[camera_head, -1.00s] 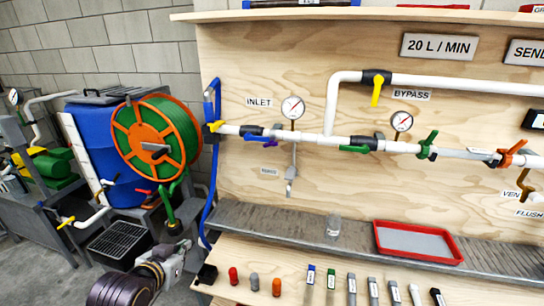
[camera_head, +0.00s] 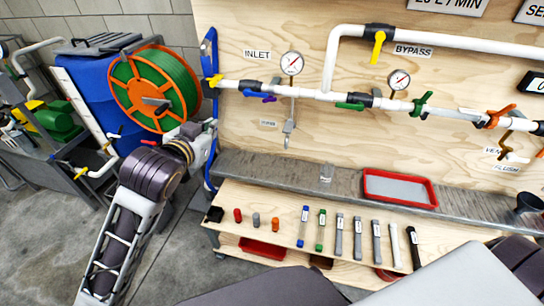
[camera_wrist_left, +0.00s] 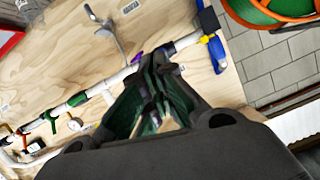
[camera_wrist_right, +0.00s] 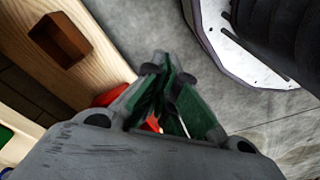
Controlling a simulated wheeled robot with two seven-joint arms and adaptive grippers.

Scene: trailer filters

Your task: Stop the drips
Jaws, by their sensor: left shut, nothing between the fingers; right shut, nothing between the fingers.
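The bypass pipe above has a yellow handle (camera_head: 378,46). A grey tap (camera_head: 289,127) hangs under the inlet gauge. No drips can be made out. My left gripper (camera_wrist_left: 158,75) is shut and empty, before the board's left edge; the purple handle (camera_wrist_left: 137,57) shows just past its fingers. My right gripper (camera_wrist_right: 160,65) is shut and empty, low by the bench.
A clear cup (camera_head: 326,173) and a red tray (camera_head: 400,188) are on the grey ledge. Several caps and marker-like sticks (camera_head: 339,236) lie on the bench. A hose reel (camera_head: 155,88) and blue barrel (camera_head: 85,90) stand left. Floor is open at lower left.

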